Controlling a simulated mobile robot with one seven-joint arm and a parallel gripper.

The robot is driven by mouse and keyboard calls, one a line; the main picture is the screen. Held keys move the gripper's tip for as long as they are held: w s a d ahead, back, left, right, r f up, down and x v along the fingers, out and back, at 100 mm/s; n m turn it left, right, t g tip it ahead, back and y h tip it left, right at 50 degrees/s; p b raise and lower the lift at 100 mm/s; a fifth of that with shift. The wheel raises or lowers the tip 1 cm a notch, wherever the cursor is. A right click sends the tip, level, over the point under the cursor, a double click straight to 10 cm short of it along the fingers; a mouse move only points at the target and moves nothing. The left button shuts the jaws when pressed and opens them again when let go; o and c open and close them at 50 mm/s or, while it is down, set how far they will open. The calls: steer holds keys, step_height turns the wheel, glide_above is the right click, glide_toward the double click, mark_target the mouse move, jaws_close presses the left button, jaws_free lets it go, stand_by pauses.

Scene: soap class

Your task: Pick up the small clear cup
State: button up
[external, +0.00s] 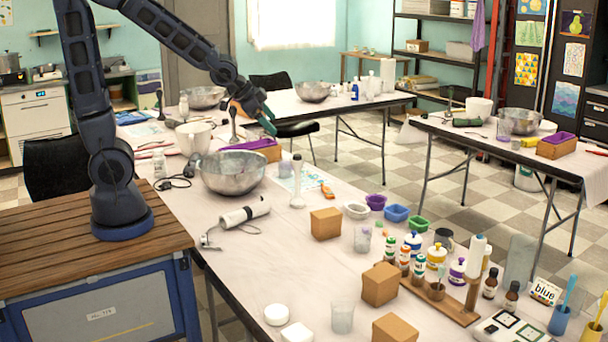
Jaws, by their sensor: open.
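A small clear cup (342,317) stands upright at the front edge of the near table. A second clear cup (363,239) stands farther back, beside the small coloured tubs. A small clear container (285,168) also shows near the metal bowl; it is too small to tell its shape. My gripper (266,122) is raised over the far part of the near table, well away from the two front cups. It is open, and I see nothing held in it. Its teal fingertips point down to the right.
Brown blocks (380,284) stand close to the front cup.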

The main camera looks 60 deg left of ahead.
steer(key=w+d+f+m+h, duration=0.35)
steer(key=d+f, duration=0.45)
steer(key=d, duration=0.4)
steer(key=m+g+h, duration=0.5)
steer(key=m+h, duration=0.1)
steer(key=h, duration=0.3)
glide_toward(351, 313)
steer(key=shift+f+x, duration=0.15)
steer(key=shift+x, duration=1.6)
steer(key=shift+f+x, duration=0.15)
steer(key=shift+x, duration=1.65)
steer(key=shift+w+a, duration=0.15)
steer(key=shift+w, duration=0.05)
steer(key=c, duration=1)
